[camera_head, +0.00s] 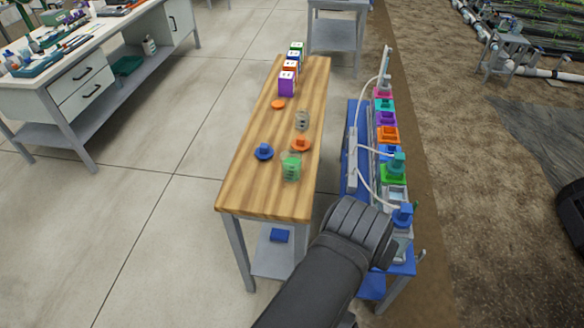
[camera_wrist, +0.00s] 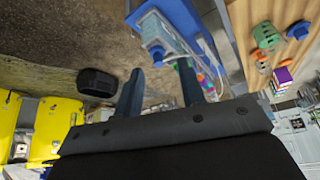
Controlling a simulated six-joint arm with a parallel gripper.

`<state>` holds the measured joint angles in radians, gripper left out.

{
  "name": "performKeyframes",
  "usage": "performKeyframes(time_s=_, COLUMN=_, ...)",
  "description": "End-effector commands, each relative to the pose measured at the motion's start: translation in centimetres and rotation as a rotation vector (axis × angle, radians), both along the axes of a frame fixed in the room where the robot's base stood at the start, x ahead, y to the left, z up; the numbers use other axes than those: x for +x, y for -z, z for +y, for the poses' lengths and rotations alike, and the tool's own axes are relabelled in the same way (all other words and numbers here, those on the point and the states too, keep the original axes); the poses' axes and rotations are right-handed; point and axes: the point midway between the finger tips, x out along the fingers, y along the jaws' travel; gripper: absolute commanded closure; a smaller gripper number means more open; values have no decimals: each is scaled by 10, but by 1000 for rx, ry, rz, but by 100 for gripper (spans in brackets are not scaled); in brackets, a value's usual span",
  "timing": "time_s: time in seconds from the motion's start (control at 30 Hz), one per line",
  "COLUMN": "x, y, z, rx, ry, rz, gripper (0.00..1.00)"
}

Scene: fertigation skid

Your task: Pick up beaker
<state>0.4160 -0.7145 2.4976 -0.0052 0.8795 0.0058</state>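A second clear vessel (camera_head: 302,121) with greyish contents stands farther back. Which one the task means I cannot tell.
A blue cap-like piece (camera_head: 264,151) and orange discs (camera_head: 301,143) lie near the beakers. Coloured boxes (camera_head: 286,85) line the table's far end. The blue skid (camera_head: 355,125) with tubes and coloured fittings runs along the right. The table's near left corner is clear.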

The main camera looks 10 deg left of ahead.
Motion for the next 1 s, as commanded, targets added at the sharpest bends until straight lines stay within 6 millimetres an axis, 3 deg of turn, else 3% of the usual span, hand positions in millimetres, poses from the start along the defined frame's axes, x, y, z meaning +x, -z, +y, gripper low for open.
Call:
performKeyframes(time_s=0.1, x=0, y=0, z=0, rx=0, ry=0, rz=0, gripper=64)
performKeyframes(time_s=0.33, x=0, y=0, z=0, rx=0, ry=0, rz=0, gripper=18)
performKeyframes(time_s=0.37, x=0, y=0, z=0, rx=0, ry=0, rz=0, gripper=16)
performKeyframes(time_s=0.73, x=7, y=-4, z=1, rx=40, ry=28, rz=-2, gripper=16)
performKeyframes(time_s=1.0, x=57, y=-27, z=8, rx=316, ry=232, rz=6, gripper=16)
